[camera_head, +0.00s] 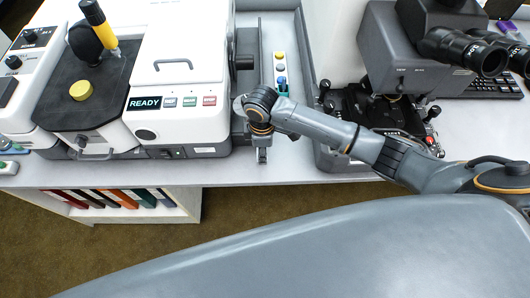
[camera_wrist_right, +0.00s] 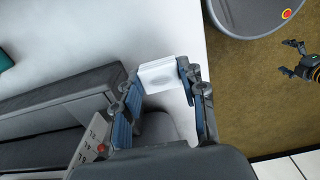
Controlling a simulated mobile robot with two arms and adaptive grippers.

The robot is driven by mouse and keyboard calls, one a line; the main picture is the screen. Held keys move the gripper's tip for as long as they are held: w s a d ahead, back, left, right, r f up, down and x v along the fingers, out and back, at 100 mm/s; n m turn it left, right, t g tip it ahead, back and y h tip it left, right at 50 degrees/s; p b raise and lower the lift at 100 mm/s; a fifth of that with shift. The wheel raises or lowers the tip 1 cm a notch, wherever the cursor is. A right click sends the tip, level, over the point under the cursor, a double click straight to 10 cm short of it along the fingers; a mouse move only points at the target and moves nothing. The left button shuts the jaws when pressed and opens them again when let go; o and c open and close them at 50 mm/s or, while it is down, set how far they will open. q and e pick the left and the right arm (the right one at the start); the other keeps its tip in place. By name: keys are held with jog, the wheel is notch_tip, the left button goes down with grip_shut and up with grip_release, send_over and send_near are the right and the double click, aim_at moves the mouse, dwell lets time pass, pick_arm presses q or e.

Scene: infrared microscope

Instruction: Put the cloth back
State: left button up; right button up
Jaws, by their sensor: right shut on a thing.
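The white folded cloth (camera_wrist_right: 158,77) is between the fingertips of my right gripper (camera_wrist_right: 162,76) in the right wrist view. The right gripper is shut on it, with a fingertip at each side of the cloth. In the head view the right gripper (camera_head: 262,150) is at the front edge of the bench, beside the white instrument; the cloth cannot be made out there. My left gripper (camera_wrist_right: 289,58) shows at the right edge of the right wrist view, over the floor, with its fingers apart and nothing between them.
The white instrument with a READY display (camera_head: 145,103) stands left of the right gripper. A microscope (camera_head: 415,50) stands to the right, close to my right forearm. A shelf of binders (camera_head: 120,199) is below the bench.

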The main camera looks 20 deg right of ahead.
jog(key=shift+w+d+f, duration=0.1)
jog(key=shift+d+f, duration=0.15)
jog(key=shift+f, duration=0.05)
jog(key=f, duration=0.3)
jog(key=shift+d+f, duration=0.15)
jog(key=shift+d, duration=0.1)
pick_arm(q)
jog(key=shift+s+a, duration=0.15)
jog(key=shift+s, duration=0.7)
pick_arm(e)
jog(key=shift+f, duration=0.15)
jog(key=shift+f, duration=0.2)
jog(key=o, duration=1)
pick_arm(q)
jog(key=shift+w, duration=0.1)
